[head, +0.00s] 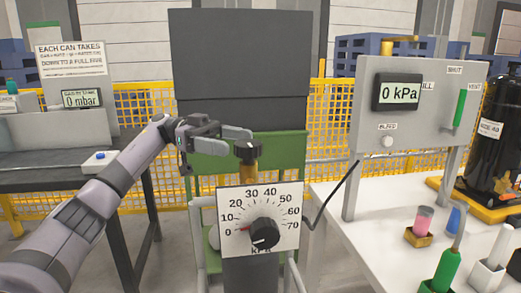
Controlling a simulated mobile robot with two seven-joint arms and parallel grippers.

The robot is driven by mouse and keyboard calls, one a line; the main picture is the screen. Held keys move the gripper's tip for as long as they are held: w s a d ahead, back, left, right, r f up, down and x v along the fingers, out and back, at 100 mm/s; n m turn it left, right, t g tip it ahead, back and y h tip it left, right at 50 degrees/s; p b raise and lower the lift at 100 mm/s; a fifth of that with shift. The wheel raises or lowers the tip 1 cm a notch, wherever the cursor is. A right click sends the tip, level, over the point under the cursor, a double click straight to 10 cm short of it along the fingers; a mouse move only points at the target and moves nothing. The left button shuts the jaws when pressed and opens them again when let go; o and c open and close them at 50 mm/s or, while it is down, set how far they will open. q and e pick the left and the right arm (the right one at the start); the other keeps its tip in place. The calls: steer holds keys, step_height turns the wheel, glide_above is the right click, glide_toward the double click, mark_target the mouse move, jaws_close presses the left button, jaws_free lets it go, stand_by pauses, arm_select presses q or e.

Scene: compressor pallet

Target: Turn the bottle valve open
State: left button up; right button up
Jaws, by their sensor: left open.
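A black valve knob (247,150) sits on a brass stem (248,174) in the middle of the head view. It is above a white dial plate (232,204) marked 0 to 70 kPa. A black dial knob (265,234) is on that plate, near the 0 end. The bottle body below is mostly hidden by the plate. My left gripper (232,141) is open just left of the valve knob, with its fingers pointing right toward it. Whether a finger touches the knob I cannot tell. My right gripper is not in view.
A grey panel (376,133) reading 0 kPa, with a bleed button and green lever (460,108), stands on the white table (345,225) at right. A black hose (333,200) runs from the dial area toward it. A dark table (60,175) is at left.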

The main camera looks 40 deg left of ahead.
mark_target(260, 146)
arm_select(q)
steer(key=x, duration=0.6)
steer(key=shift+d+b, duration=0.25)
steer(key=shift+b, duration=0.1)
steer(key=c, duration=1)
